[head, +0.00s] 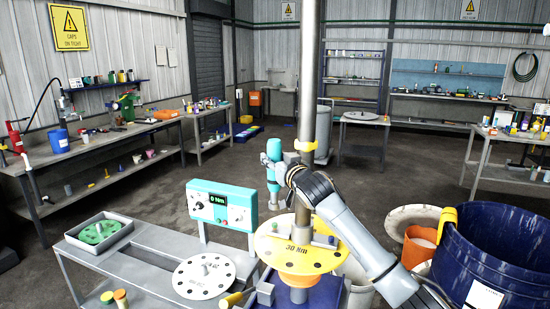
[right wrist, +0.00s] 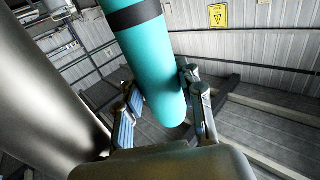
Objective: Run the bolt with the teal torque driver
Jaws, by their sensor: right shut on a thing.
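The teal torque driver (head: 271,150) stands about upright just left of the grey column (head: 308,70), its lower end over the left back part of a yellow disc (head: 268,246) marked 30 Nm. My right gripper (head: 278,176) is shut on the driver. In the right wrist view the driver's teal body (right wrist: 148,55), with a dark band, lies between the fingers (right wrist: 160,100). I cannot make out the bolt, or whether the driver's tip touches anything. A teal torque display (head: 222,205) reads 0 Nm. My left gripper is not in view.
A grey bench (head: 150,240) holds a white disc (head: 204,276) and a tray (head: 70,236) with a green disc. A large blue drum (head: 500,250) stands at the right. The column rises close beside my right gripper. Open floor lies behind.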

